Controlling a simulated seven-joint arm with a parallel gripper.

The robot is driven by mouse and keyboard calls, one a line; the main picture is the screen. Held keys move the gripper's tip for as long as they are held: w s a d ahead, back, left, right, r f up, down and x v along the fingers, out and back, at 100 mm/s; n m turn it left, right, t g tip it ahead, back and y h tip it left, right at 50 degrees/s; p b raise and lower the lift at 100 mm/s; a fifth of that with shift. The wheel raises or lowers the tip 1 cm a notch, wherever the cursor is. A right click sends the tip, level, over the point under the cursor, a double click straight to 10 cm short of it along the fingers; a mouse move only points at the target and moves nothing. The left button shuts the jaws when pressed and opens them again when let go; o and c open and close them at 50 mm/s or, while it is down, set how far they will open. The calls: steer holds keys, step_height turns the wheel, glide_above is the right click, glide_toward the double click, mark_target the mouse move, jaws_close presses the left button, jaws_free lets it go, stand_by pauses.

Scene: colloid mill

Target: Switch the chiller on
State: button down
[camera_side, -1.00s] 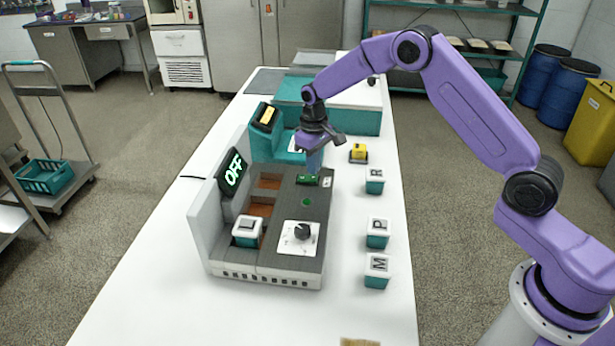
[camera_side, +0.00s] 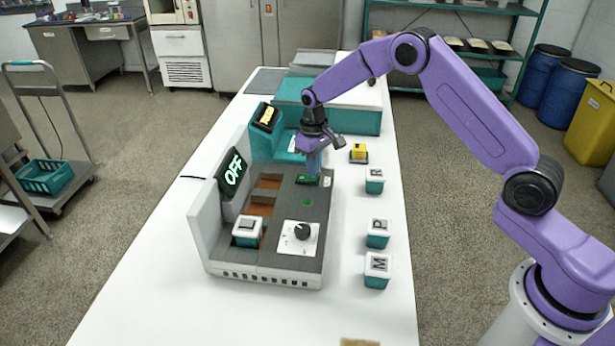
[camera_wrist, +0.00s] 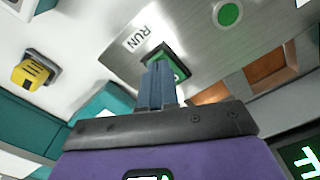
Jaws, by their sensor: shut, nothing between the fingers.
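A grey machine (camera_side: 294,270) stands on the white bench, with a tilted screen (camera_side: 233,170) reading OFF in green. On its top is a green rocker switch (camera_side: 307,181) in a dark frame; the wrist view shows this switch (camera_wrist: 181,73) beside a RUN label (camera_wrist: 141,36). My gripper (camera_side: 312,174) is shut and empty, pointing down at the switch. Its fingertips (camera_wrist: 158,67) overlap the switch and hide part of it; I cannot tell whether they touch it. No label reading chiller is legible.
A knob (camera_side: 302,231) and a block marked L (camera_side: 247,231) sit on the machine. Blocks R (camera_side: 375,181), P (camera_side: 378,233) and M (camera_side: 377,271) stand to its right. A yellow button (camera_side: 358,153) and a teal unit (camera_side: 282,149) are near my gripper.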

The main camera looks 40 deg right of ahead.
steer(key=shift+f, duration=0.55)
stand_by(0.4)
steer(key=shift+r, duration=3.5)
steer(key=shift+a, duration=0.1)
steer(key=s+a+r+n, duration=0.2)
steer(key=s+a+r, duration=0.2)
steer(key=s, duration=0.5)
steer(key=s+a+r+n, duration=0.2)
steer(key=s+a+r, duration=0.15)
steer(key=s, duration=0.65)
steer(key=s+d+n, duration=0.2)
steer(key=s+d, duration=0.2)
steer(key=s, duration=0.8)
steer(key=s+d+r+n, duration=0.1)
steer(key=s+d+n, duration=0.2)
steer(key=s, duration=0.8)
steer(key=shift+s+d+r+n, duration=0.3)
steer(key=shift+s+d, duration=0.1)
steer(key=shift+d, duration=0.3)
